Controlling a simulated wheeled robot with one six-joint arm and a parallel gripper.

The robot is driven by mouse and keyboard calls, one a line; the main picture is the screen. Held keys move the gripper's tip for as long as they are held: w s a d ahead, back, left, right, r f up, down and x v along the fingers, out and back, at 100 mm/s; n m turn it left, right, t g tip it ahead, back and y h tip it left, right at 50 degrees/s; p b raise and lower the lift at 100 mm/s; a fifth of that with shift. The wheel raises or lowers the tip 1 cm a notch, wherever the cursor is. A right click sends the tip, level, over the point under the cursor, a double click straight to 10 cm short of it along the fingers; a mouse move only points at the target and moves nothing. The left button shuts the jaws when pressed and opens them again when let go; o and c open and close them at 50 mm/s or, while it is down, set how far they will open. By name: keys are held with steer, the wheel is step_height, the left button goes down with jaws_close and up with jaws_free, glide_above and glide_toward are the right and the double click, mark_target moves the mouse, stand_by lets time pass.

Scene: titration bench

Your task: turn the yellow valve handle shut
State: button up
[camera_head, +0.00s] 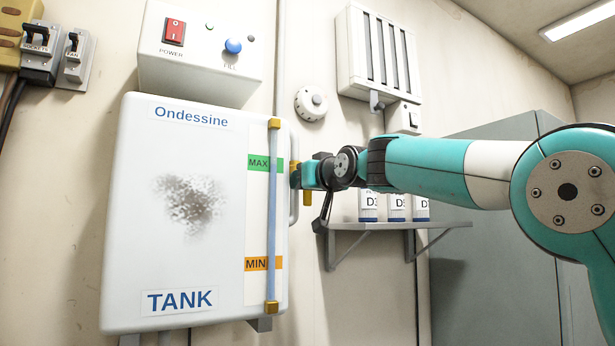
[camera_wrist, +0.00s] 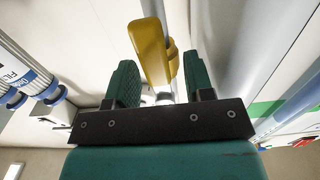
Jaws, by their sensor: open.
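The yellow valve handle (camera_wrist: 151,52) shows in the wrist view, ahead of and between the two green fingers of my gripper (camera_wrist: 158,80). It sits on a pale pipe (camera_wrist: 156,10). My gripper is open, with a finger on either side of the handle's near end; I cannot tell if either one touches it. In the head view a small part of the yellow handle (camera_head: 307,198) shows below my gripper (camera_head: 298,176), at the tank's right edge.
The white tank (camera_head: 140,250) with its blue level tube (camera_head: 271,220) stands close to the left of my gripper. A shelf (camera_head: 400,226) with several labelled bottles (camera_head: 368,205) is to the right, below my arm. A round wall knob (camera_head: 311,103) is above.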

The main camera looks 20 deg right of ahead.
jaws_close()
